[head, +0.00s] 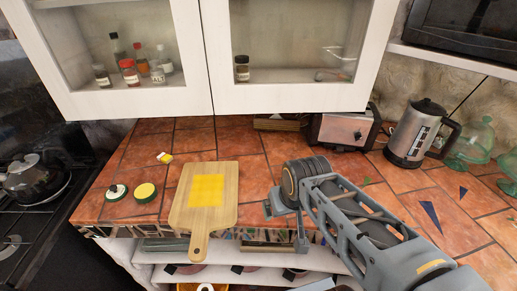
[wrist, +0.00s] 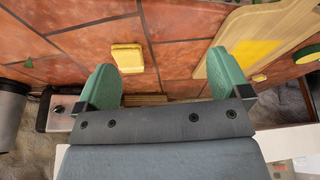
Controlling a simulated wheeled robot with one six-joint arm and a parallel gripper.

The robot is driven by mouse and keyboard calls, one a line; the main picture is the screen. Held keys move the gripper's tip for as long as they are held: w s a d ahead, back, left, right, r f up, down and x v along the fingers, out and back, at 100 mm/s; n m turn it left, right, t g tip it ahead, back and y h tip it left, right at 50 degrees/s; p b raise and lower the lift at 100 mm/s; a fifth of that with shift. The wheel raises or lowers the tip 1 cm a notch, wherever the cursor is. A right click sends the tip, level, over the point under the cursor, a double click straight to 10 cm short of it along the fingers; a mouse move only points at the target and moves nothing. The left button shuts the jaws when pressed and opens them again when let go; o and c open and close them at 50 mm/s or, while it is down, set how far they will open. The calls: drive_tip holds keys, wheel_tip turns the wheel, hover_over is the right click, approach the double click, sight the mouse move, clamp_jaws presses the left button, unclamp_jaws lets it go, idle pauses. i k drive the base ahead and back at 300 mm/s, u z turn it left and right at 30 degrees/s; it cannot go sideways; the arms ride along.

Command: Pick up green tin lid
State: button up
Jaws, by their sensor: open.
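No thing is plainly a green tin lid. Two small round things lie on the counter at the left in the head view: a yellow disc with a green rim (head: 145,192) and a dark disc with a pale top (head: 116,192). Either may be the lid; I cannot tell which. A rounded yellow and green edge (wrist: 309,54) shows at the right border of the wrist view. My gripper (head: 284,222) is over the counter, right of the board and well away from both discs. Its green fingers are apart and empty in the wrist view (wrist: 160,78).
A wooden board (head: 198,225) with a yellow square lies between the discs and my gripper. A yellow block (wrist: 127,57) lies below my fingers. A toaster (head: 345,130), kettle (head: 408,140) and green glassware (head: 470,145) stand at the back right. White cabinets (head: 290,98) overhang the back.

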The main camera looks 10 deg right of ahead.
sight(115, 193)
drive_tip(key=z, duration=0.45)
drive_tip(key=k, duration=0.15)
drive_tip(key=u, duration=1.55)
drive_tip(key=i, duration=0.3)
